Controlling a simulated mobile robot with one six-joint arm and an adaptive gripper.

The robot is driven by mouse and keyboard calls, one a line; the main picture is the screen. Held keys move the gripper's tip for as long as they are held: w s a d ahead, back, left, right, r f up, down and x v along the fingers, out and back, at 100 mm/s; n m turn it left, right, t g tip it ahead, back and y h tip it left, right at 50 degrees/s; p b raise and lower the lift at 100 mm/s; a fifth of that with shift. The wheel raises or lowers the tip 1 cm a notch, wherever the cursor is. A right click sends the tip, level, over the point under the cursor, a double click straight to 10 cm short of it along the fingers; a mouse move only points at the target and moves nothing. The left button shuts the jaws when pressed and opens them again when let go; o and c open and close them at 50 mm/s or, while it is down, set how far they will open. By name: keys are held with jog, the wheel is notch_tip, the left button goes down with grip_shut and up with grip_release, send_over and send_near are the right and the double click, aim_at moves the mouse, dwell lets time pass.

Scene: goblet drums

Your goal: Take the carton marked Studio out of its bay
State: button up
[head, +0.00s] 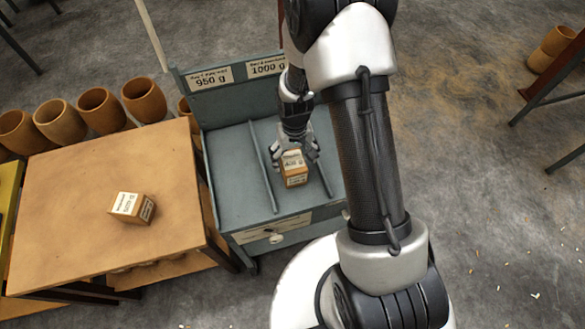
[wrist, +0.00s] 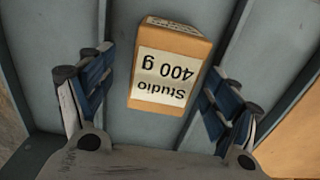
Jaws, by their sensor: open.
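The carton marked Studio (wrist: 170,68) is a small brown box with a white label reading "Studio 400 g", upside down in the wrist view. In the wrist view the fingers of my gripper (wrist: 160,97) are spread, one on each side of the carton, with gaps between. The gripper is open and holds nothing. My arm hides part of the cart's right side.
A wooden table (head: 75,215) to the left bears another labelled carton (head: 132,207). A thin divider (head: 263,167) separates the cart's bays; the left bay is empty. Signs on the back panel read 950 g (head: 209,79) and 1000 g (head: 267,67). Several clay drums (head: 60,122) stand behind the table.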

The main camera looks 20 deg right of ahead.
jog(key=f, duration=0.2)
jog(key=f+b, duration=0.2)
jog(key=f, duration=0.1)
jog(key=shift+w+a+f, duration=0.1)
jog(key=shift+a+f, duration=0.15)
jog(key=shift+f, duration=0.05)
jog(key=shift+r, duration=0.1)
jog(key=c, duration=1.5)
